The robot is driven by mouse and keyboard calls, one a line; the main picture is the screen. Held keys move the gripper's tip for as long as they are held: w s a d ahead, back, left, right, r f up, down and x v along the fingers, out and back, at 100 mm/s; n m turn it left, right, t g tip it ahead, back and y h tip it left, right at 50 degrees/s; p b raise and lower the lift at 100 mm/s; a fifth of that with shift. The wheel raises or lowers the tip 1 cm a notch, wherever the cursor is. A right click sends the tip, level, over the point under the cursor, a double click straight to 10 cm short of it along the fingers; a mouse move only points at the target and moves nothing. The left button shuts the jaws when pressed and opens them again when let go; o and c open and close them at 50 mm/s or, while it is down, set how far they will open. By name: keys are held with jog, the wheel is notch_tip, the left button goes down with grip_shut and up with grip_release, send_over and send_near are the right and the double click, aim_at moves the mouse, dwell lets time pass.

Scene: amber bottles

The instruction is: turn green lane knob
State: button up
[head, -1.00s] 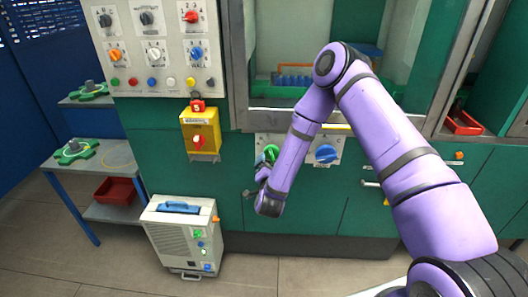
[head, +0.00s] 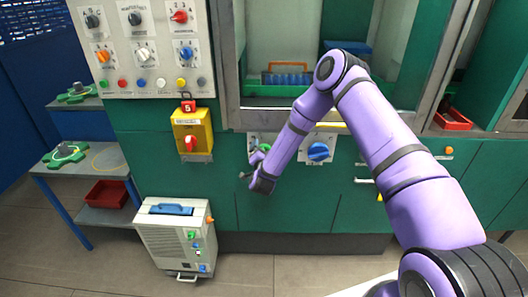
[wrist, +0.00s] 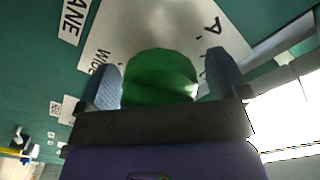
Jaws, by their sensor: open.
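The green knob (wrist: 160,78) sits on a white label plate (wrist: 130,30) on the green cabinet front. In the wrist view it is between the two blue-grey fingers of my gripper (wrist: 164,62), one on each side. The fingers are open, and I cannot tell whether either touches the knob. In the head view the green knob (head: 265,147) is partly hidden by my gripper (head: 251,164) and forearm.
A blue knob (head: 318,152) is on a plate to the right. A yellow box with a red knob (head: 190,143) is to the left, below a panel of several knobs (head: 145,50). A grey unit (head: 178,237) stands on the floor below. A glass-fronted cabinet is above.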

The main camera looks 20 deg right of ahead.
jog(key=shift+w, duration=0.15)
jog(key=shift+c, duration=0.3)
jog(key=c, duration=0.9)
jog(key=shift+o, duration=0.2)
jog(key=shift+n, duration=0.4)
jog(key=n, duration=0.2)
jog(key=shift+n, duration=1.4)
